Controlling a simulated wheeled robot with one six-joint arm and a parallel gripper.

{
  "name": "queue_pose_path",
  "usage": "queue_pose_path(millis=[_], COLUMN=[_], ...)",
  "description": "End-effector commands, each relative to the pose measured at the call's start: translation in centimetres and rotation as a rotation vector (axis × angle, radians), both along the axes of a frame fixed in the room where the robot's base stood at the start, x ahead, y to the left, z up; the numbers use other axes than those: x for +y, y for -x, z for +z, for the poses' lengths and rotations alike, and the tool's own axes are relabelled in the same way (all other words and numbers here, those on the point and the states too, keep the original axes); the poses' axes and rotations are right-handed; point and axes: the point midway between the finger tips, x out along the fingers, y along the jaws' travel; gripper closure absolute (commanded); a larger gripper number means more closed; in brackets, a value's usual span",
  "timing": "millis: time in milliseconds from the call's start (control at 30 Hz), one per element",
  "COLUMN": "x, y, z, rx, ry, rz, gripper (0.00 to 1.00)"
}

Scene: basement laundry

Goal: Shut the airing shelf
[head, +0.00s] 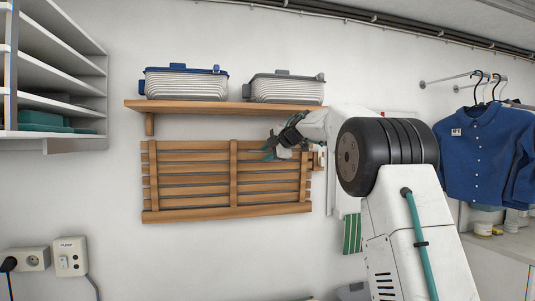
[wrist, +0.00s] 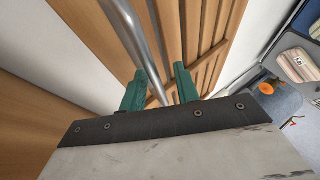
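The airing shelf (head: 190,215) is a slatted wooden panel below a wall shelf in the head view. It hangs upright, close to the wall; I cannot tell whether it lies fully flush. Its slats also show in the wrist view (wrist: 205,35). My gripper (head: 270,151) is in front of the panel's upper right part. In the wrist view its green fingers (wrist: 160,90) are apart, with a grey metal bar (wrist: 143,40) running down between them. The fingers do not look closed on the bar. My arm hides part of the panel's right end.
A wooden wall shelf (head: 225,107) above holds two lidded baskets, one blue-topped (head: 186,83) and one grey-topped (head: 285,88). White shelving (head: 60,62) stands at left. Blue shirts (head: 483,150) hang at right. The wall below the panel is mostly clear, with sockets (head: 70,258) at lower left.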

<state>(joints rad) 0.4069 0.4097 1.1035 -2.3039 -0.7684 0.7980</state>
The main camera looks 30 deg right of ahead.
Motion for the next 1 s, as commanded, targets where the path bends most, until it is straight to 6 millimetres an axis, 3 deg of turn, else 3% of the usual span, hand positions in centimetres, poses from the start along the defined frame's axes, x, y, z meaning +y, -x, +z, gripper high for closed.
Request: queue_pose_path(millis=[167,600,933,1000], x=[-0.2,-1.3,-1.4,-1.4], y=[0.7,6.4,6.9,6.9], z=[0.4,3.0,3.3,3.3], rx=[-0.001,0.000,0.000,-0.002], ry=[0.001,0.000,0.000,0.000], rz=[-0.002,0.000,0.001,-0.001], gripper=[0.69,0.69,0.69,0.85])
